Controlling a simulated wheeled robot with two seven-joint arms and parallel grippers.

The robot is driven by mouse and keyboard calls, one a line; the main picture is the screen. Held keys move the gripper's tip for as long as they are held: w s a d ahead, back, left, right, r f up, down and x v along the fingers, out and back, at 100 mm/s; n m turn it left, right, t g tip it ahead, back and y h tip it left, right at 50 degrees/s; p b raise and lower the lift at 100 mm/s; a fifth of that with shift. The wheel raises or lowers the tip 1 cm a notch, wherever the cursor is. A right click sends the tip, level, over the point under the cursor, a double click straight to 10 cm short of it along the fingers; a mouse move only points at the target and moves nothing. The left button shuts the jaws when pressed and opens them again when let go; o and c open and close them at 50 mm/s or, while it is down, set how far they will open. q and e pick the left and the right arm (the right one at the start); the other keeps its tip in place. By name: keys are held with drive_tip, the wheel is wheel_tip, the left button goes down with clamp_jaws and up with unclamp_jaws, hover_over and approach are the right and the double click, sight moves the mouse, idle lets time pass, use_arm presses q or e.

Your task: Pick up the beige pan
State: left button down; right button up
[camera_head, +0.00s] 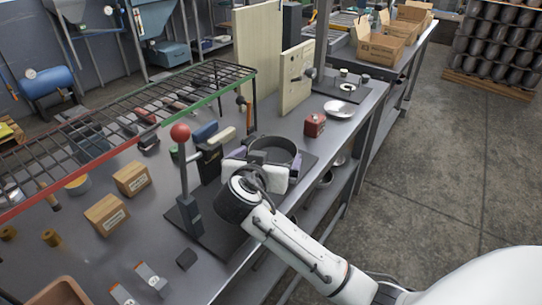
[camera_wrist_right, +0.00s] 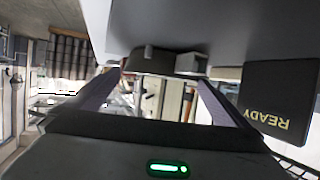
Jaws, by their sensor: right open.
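A round pan (camera_head: 283,149) with a dark rim sits on a dark mat on the workbench in the head view, partly hidden by my right gripper. My right gripper (camera_head: 262,165) is at the pan's near side, its fingers apart. In the right wrist view the picture is upside down. The open gripper (camera_wrist_right: 158,85) shows two purplish fingers with a gap between them. A brownish-grey rounded form, likely the pan (camera_wrist_right: 165,63), lies beyond the fingertips. I cannot tell whether a finger touches it. My left gripper is not in view.
A lever with a red ball (camera_head: 181,132) stands left of my gripper. A wire rack (camera_head: 110,125) runs along the left. A red box (camera_head: 315,124) and a white plate (camera_head: 339,108) lie to the right. A dark box marked READY (camera_wrist_right: 280,105) is close in the wrist view.

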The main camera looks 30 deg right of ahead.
sight(270, 157)
drive_tip(key=shift+x, duration=1.4)
drive_tip(key=c, duration=0.9)
drive_tip(key=shift+r, duration=0.1)
drive_tip(key=shift+c, duration=0.2)
